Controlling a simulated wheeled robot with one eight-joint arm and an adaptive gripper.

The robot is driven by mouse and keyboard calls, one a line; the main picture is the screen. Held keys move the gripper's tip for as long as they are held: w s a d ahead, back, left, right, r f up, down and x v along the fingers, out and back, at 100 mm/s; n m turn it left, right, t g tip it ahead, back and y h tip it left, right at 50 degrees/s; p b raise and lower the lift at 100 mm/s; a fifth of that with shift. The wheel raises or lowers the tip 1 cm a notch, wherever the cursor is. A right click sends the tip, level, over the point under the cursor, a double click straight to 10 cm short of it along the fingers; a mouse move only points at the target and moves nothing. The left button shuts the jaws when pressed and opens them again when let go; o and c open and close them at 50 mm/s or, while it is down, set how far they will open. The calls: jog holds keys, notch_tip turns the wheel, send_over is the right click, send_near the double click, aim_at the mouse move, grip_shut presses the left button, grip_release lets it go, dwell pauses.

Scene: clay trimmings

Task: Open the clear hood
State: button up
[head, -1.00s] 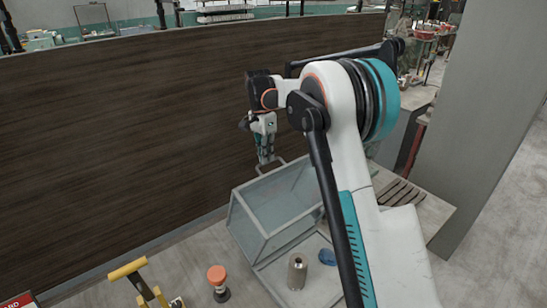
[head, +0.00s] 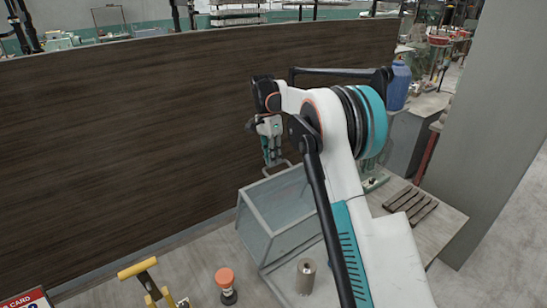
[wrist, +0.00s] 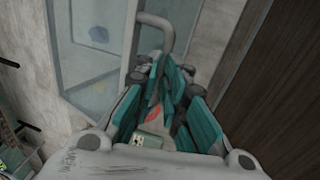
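The clear hood (head: 280,212) is a grey-framed box with see-through panels. In the head view it appears raised and tilted above its base, whose right part is hidden by my arm. A grey bent handle (head: 285,164) sticks out from its upper edge. My gripper (head: 272,163) is at this handle, pointing down. In the wrist view the handle (wrist: 158,20) runs to the fingertips (wrist: 165,68), which are close together around its bar. A hood panel (wrist: 95,45) also shows there, with a blurred blue patch behind it. The exact finger contact is partly hidden.
A metal cylinder (head: 305,276) stands by the front of the hood. An orange-topped object (head: 225,284) and a yellow-handled tool (head: 140,270) are to the left. A dark wooden panel (head: 130,140) rises close behind my gripper. A slatted rack (head: 410,203) lies at right.

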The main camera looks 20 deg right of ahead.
jog(key=shift+o, duration=0.2)
jog(key=shift+w+f, duration=0.15)
jog(key=shift+f, duration=0.75)
jog(key=shift+r, duration=0.5)
jog(key=v, duration=1.1)
jog(key=shift+w, duration=0.15)
jog(key=shift+a, duration=0.1)
